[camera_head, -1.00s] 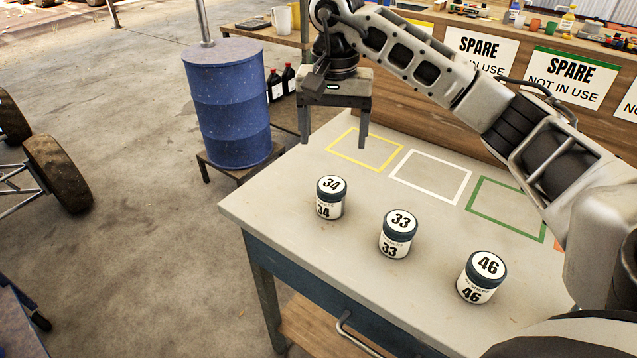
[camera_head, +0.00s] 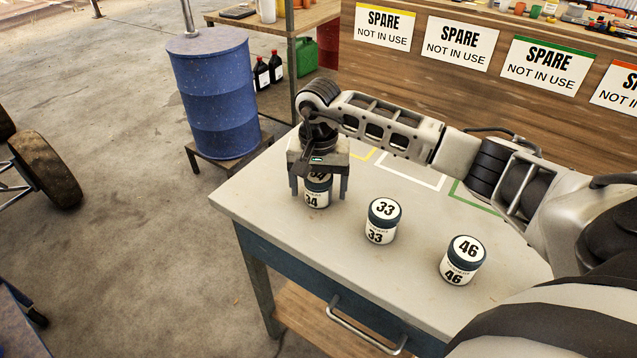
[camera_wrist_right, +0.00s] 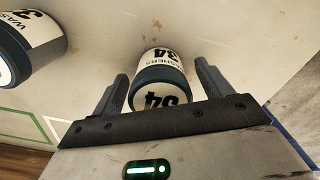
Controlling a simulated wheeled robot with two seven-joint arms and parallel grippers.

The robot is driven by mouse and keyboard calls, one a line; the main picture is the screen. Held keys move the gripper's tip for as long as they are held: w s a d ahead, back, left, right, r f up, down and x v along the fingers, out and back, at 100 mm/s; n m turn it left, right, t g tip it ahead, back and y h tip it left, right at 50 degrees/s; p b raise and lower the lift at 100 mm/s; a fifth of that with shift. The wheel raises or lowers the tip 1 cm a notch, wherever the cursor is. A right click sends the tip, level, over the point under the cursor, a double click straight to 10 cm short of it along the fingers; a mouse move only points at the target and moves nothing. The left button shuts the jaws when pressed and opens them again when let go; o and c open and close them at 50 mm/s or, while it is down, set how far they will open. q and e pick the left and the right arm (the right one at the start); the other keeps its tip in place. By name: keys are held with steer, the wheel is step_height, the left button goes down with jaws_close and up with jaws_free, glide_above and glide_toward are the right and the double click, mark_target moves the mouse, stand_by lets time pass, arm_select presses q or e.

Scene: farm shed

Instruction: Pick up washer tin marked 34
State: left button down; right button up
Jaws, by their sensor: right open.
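The washer tin marked 34 (camera_head: 317,193) stands upright on the table, white with a dark blue lid. Its lid is partly hidden by my right gripper in the head view. My right gripper (camera_head: 319,192) is open and lowered over the tin, one finger on each side. In the right wrist view the tin (camera_wrist_right: 158,75) sits between the spread fingers of the gripper (camera_wrist_right: 163,85), with a gap on both sides. My left gripper is not in view.
Tin 33 (camera_head: 382,220) stands right of tin 34, and tin 46 (camera_head: 462,261) further right. Yellow, white and green outlines lie behind on the table (camera_head: 300,260). A blue drum (camera_head: 211,90) stands to the left. SPARE signs (camera_head: 459,43) line the back board.

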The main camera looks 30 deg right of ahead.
steer(key=shift+f, duration=0.15)
steer(key=c, duration=1.1)
